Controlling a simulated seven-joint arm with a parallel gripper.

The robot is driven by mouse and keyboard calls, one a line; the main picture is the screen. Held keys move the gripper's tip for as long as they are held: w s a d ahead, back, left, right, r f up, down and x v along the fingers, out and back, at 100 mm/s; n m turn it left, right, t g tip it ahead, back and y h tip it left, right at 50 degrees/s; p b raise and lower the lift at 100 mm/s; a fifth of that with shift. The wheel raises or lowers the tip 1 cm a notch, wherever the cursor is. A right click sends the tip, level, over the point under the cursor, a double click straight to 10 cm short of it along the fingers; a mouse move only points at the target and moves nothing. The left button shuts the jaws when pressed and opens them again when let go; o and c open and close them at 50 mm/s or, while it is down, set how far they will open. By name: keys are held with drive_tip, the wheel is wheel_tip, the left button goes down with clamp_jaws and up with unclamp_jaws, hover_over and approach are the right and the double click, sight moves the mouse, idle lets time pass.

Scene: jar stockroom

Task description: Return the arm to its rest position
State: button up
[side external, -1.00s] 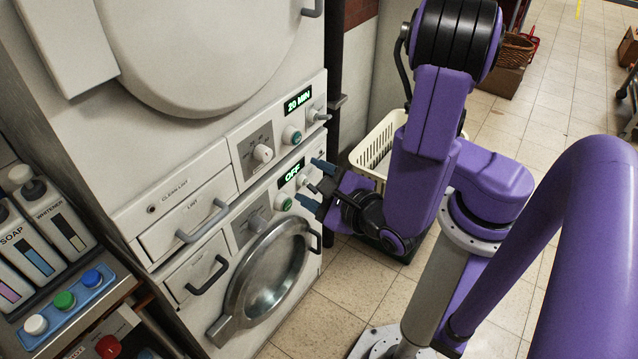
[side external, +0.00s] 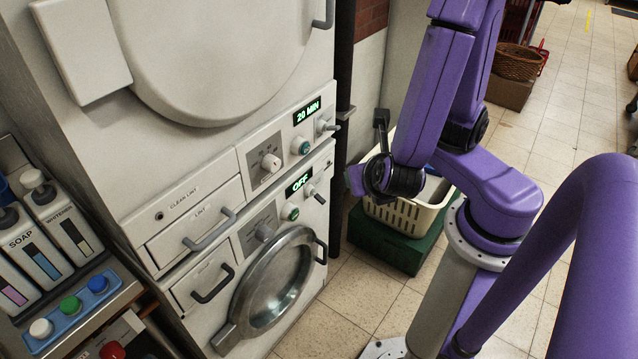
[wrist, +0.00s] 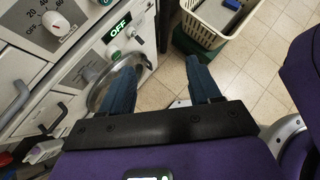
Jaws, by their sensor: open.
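My gripper (wrist: 162,88) shows in the wrist view with its two blue fingers spread apart and nothing between them. In the side external view the wrist end of my purple arm is folded in front of the cream basket, clear of the machine panel; the fingers are mostly hidden there. The stacked machines stand to its left. The upper display (side external: 307,112) reads 20 MIN and the lower display (side external: 299,184) reads OFF. The round door (side external: 268,285) of the lower machine looks closed.
A cream basket (side external: 408,219) stands on a green box (side external: 385,243) behind my arm. Soap and whitener bottles (side external: 57,225) stand on the left shelf, with a blue tray of coloured caps (side external: 69,305) below. Tiled floor (side external: 335,308) is open in front of the machines.

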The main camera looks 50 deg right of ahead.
drive_tip(key=s+r+m+g+y, duration=0.5)
drive_tip(key=s+m+g+y, duration=0.1)
drive_tip(key=m, duration=0.9)
drive_tip(key=shift+s+a+r+m+y, duration=0.3)
drive_tip(key=shift+s+y, duration=0.05)
drive_tip(key=shift+y, duration=0.55)
